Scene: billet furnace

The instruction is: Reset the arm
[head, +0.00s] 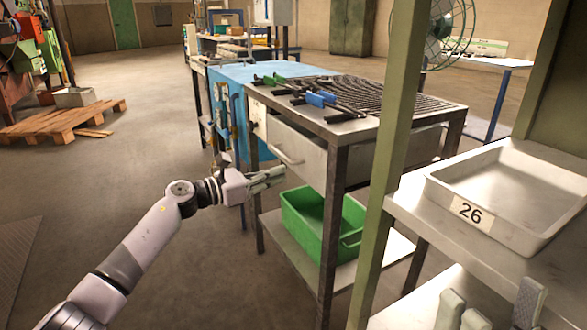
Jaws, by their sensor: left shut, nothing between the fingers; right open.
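My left arm comes in from the bottom left and reaches toward the middle of the head view. Its gripper (276,176) is shut and empty. In the picture it lies just below the handle of the workbench drawer (300,150) and above the left end of a green bin (318,222). I cannot tell whether it touches the bench. My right gripper (495,302) shows only as pale grey fingers at the bottom right edge. They are spread open with nothing between them, and the rest of that arm is out of frame.
The metal workbench (365,130) carries tools and dark rods. A green post (396,120) and a shelf with a grey tray (455,212) marked 26 stand at the right, close to my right gripper. A wooden pallet (62,122) lies far left.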

